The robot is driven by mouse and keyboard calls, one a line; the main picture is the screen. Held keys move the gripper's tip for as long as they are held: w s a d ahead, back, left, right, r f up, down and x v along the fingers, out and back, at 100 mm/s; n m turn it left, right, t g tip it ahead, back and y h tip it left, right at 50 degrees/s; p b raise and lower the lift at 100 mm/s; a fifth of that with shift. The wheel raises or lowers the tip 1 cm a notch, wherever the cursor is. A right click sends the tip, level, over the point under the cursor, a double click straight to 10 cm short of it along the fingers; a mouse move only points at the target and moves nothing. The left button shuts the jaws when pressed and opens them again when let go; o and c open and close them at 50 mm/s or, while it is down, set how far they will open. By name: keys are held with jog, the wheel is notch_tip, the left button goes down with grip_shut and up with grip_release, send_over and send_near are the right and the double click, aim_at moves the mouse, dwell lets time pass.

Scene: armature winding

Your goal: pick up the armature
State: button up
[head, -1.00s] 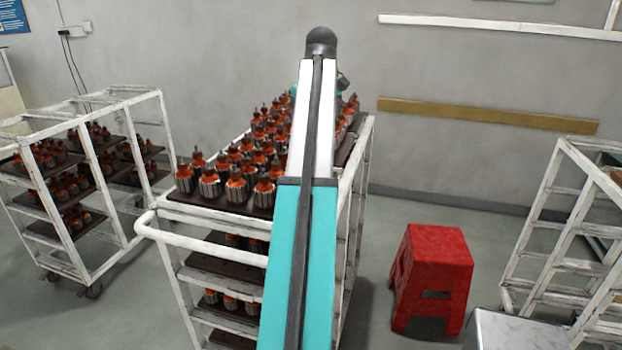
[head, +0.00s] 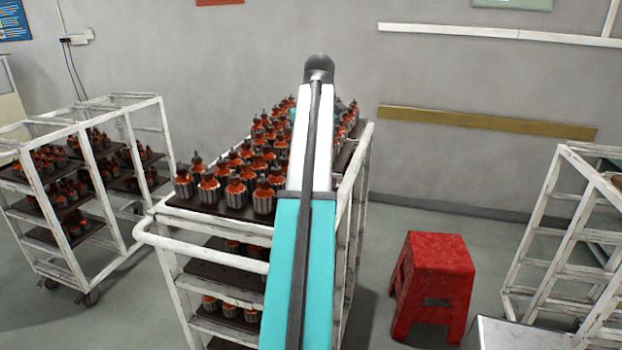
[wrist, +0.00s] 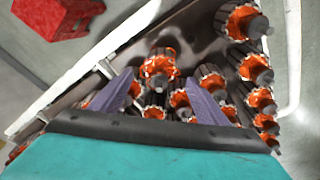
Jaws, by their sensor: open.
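Many armatures, dark ribbed cylinders with orange windings and a shaft on top, stand upright in rows on the top shelf of the middle cart (head: 205,259). One armature (wrist: 158,68) shows in the wrist view just past and between my fingertips, with more standing close by. Another armature (head: 208,188) stands near the shelf's front edge in the head view. My gripper (wrist: 162,94) is open, its two purple-grey fingers spread above the armatures, holding nothing that I can see. In the head view my arm hides the gripper and part of the rows.
A red stool (head: 433,287) stands on the floor right of the cart. A second cart with armatures (head: 77,245) is at the left and a white rack (head: 540,200) at the right. Neighbouring armatures (wrist: 242,22) crowd the right of the wrist view. Bare shelf (wrist: 195,45) shows between armatures.

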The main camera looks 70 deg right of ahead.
jog(key=shift+f, duration=0.1)
jog(key=shift+w+f+p, duration=0.1)
jog(key=shift+f+p, duration=0.75)
jog(key=shift+p, duration=0.05)
jog(key=shift+w+d+f+p, duration=0.15)
jog(key=shift+f+p, duration=0.15)
jog(key=shift+f, duration=0.5)
jog(key=shift+w+d+f+p, duration=0.1)
jog(key=shift+f+p, duration=0.2)
jog(key=shift+f, duration=0.5)
jog(key=c, duration=1.6)
